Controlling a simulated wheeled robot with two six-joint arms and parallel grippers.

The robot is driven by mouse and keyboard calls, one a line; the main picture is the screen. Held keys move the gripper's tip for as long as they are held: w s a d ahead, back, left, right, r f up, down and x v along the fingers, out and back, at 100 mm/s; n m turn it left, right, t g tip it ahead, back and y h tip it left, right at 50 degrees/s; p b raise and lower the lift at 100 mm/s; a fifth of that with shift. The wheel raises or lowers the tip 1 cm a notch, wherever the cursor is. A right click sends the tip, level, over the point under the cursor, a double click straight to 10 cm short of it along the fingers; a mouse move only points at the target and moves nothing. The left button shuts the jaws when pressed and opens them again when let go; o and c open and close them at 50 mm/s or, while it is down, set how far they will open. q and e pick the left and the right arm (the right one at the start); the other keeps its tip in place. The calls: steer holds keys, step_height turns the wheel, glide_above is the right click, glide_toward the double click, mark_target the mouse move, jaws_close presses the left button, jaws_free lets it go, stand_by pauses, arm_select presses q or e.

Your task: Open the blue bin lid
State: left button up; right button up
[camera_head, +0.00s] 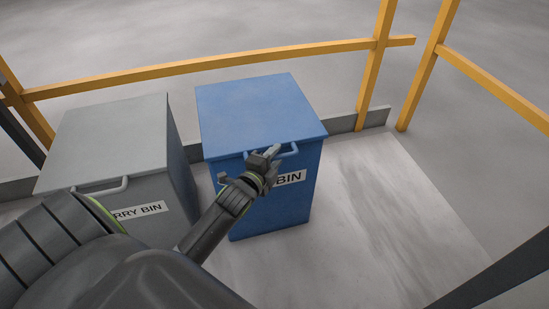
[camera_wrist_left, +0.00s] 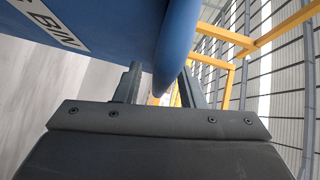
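The blue bin (camera_head: 275,205) stands upright on the slab, its blue lid (camera_head: 258,106) lying flat and shut on top. A blue handle (camera_head: 291,154) sticks out at the lid's front edge. My left gripper (camera_head: 270,154) is at the left part of this handle, in front of the bin. In the left wrist view, the gripper's fingers (camera_wrist_left: 160,88) stand apart, with a rounded blue part (camera_wrist_left: 176,45), seemingly the handle, reaching between them. I cannot tell whether either finger touches it. The bin's label is partly hidden by my left arm. My right gripper is not in view.
A grey bin (camera_head: 110,135) with its lid shut stands close to the left of the blue bin. Yellow railings (camera_head: 200,64) run behind both bins and along the right. The pale slab (camera_head: 390,200) is clear right of the blue bin.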

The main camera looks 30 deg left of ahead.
arm_select(q)
jaws_close()
stand_by(0.3)
